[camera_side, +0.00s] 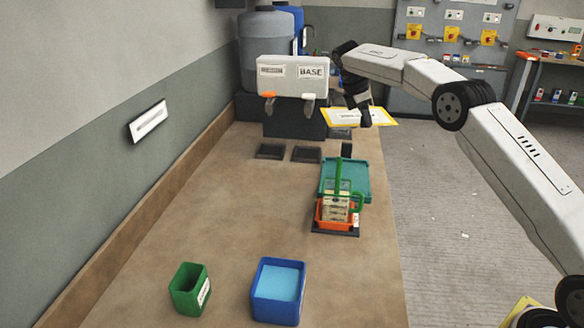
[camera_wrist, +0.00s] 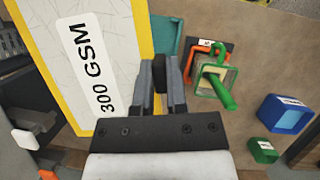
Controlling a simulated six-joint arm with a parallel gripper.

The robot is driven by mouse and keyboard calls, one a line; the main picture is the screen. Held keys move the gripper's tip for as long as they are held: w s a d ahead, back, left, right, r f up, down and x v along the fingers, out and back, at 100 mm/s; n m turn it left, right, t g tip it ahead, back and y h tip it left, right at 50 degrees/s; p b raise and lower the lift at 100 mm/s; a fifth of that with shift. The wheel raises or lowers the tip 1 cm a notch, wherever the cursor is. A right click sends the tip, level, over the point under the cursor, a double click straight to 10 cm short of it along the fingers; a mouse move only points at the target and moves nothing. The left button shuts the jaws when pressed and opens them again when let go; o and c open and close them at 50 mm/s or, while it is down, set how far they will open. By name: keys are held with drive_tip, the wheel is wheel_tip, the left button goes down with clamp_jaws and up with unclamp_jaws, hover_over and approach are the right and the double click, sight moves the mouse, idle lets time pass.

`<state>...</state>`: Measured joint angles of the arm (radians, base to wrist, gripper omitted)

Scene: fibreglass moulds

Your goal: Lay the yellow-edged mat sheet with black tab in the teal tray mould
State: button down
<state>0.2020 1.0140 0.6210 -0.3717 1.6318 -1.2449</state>
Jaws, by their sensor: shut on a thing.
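The yellow-edged mat sheet (camera_side: 345,117) is held in the air by my gripper (camera_side: 366,122), high above the far right part of the bench. In the wrist view the sheet (camera_wrist: 85,45) is white with a yellow border and a "300 GSM" label. My gripper (camera_wrist: 160,75) is shut on its black tab (camera_wrist: 159,78) at the sheet's edge. The teal tray mould (camera_side: 357,178) lies on the bench, below and nearer the side camera than the sheet. In the wrist view the teal mould (camera_wrist: 168,34) is partly hidden by the sheet and gripper.
An orange holder (camera_side: 328,222) with a green-handled tool (camera_side: 338,180) stands at the mould's near side. A blue bin (camera_side: 263,300) and a green bin (camera_side: 180,300) stand at the front. A dispenser marked BASE (camera_side: 293,76) stands at the back. The bench's left middle is clear.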

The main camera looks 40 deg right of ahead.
sight(377, 116)
drive_tip(key=d+n, duration=0.1)
drive_tip(key=d+n+t, duration=0.1)
drive_tip(key=n, duration=0.1)
drive_tip(key=shift+w+n+h, duration=0.3)
drive_tip(key=d+n+t, duration=0.1)
drive_tip(key=n, duration=0.1)
drive_tip(key=d+n, duration=0.1)
drive_tip(key=n, duration=0.1)
drive_tip(key=shift+w+t, duration=0.4)
drive_tip(key=d+n, duration=0.1)
drive_tip(key=d+n+t, duration=0.1)
drive_tip(key=n, duration=0.1)
drive_tip(key=shift+w+f+n, duration=0.1)
drive_tip(key=shift+w+n, duration=0.2)
drive_tip(key=n, duration=0.1)
drive_tip(key=d+n+t, duration=0.1)
drive_tip(key=d+n+y, duration=0.1)
drive_tip(key=shift+w+n+t, duration=0.25)
drive_tip(key=shift+n+t, duration=0.05)
wheel_tip(377, 116, down, 13)
drive_tip(key=shift+f, duration=0.15)
drive_tip(key=shift+f, duration=3.15)
drive_tip(key=shift+f, duration=1)
